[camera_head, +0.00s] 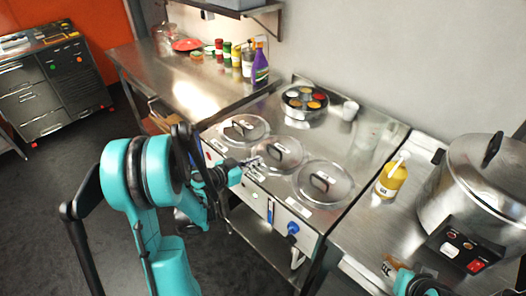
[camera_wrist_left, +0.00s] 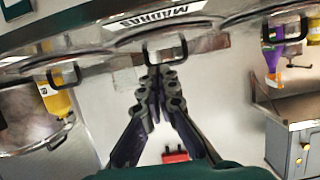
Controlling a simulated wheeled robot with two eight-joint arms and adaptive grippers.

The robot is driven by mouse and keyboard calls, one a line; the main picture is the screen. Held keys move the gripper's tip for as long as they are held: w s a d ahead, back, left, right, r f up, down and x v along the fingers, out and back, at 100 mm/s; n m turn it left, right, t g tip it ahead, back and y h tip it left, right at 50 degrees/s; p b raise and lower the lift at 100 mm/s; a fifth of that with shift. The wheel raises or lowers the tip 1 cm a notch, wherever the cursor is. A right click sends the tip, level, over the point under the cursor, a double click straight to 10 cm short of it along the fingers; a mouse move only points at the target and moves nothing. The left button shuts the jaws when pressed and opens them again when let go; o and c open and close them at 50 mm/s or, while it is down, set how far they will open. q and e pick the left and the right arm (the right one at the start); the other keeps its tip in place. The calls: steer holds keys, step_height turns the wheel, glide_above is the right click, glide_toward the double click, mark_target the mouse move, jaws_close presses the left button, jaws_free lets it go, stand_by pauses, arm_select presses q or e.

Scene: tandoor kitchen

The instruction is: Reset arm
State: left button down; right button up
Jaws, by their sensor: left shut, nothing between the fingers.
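My left gripper (camera_head: 256,162) reaches in from the left, over the front edge of the steel counter with three round lids. In the left wrist view its fingers (camera_wrist_left: 160,78) are closed together with nothing between them. The tips appear close to the handle of the middle lid (camera_head: 277,153); I cannot tell whether they touch it. The left lid (camera_head: 236,134) and right lid (camera_head: 310,186) lie on either side. Only a teal part of my right arm shows at the bottom right of the head view; its fingers are not visible.
A yellow bottle (camera_head: 391,181) and a large steel pot (camera_head: 472,180) stand to the right. A round spice tin (camera_head: 304,108) and a small white cup (camera_head: 350,110) are at the back. Several bottles, including a purple one (camera_head: 260,68), stand on the left counter. Floor is open at left.

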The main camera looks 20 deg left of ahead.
arm_select(q)
steer(key=shift+s+a+f, duration=0.15)
steer(key=shift+s+f, duration=0.1)
steer(key=shift+s, duration=0.3)
steer(key=s+d+r+g, duration=0.1)
steer(key=d, duration=0.1)
steer(key=s+d+g, duration=0.1)
steer(key=d, duration=0.2)
steer(key=s+d+r+n+g, duration=0.1)
steer(key=d, duration=0.1)
steer(key=shift+d+r, duration=0.25)
steer(key=shift+r, duration=0.05)
steer(key=s+d+r+n+g+y, duration=0.1)
steer(key=s+d+y, duration=0.1)
steer(key=s, duration=0.7)
steer(key=s+d+r+n+g+y, duration=0.2)
steer(key=s+d+y, duration=0.1)
steer(key=s, duration=0.6)
steer(key=shift+d, duration=0.5)
steer(key=shift+s, duration=0.1)
